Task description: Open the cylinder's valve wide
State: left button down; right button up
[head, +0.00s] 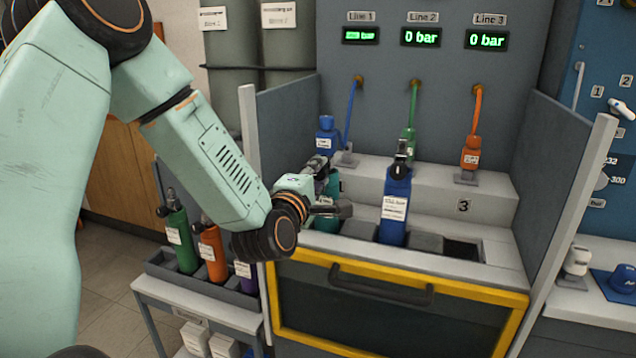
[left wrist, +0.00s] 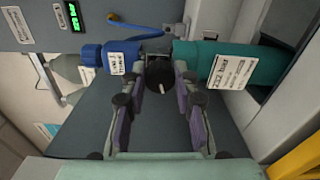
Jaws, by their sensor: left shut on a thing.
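A teal cylinder (head: 334,185) with a white label stands in the bench at the Line 1 place, partly hidden by my left gripper (head: 322,185). In the left wrist view the teal cylinder (left wrist: 240,62) lies across the right side. Its dark round valve knob (left wrist: 160,73) sits between the cylinder and a blue regulator (left wrist: 110,57). My left gripper (left wrist: 162,82) has its two fingers on either side of the knob and is shut on it. How far the valve is turned cannot be seen. My right gripper is in neither view.
A blue cylinder (head: 394,208) stands upright right of my gripper. The Line 1 display (head: 361,36) is hard to read; Lines 2 and 3 show 0 bar. A rack (head: 205,285) holds several cylinders at lower left.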

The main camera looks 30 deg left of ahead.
pick_arm(q)
jog(key=shift+n+b, duration=0.6)
jog(key=shift+n, duration=0.5)
jog(key=c, duration=1)
grip_release()
jog(key=v, duration=0.7)
jog(key=shift+s, duration=0.3)
jog(key=shift+d, duration=0.1)
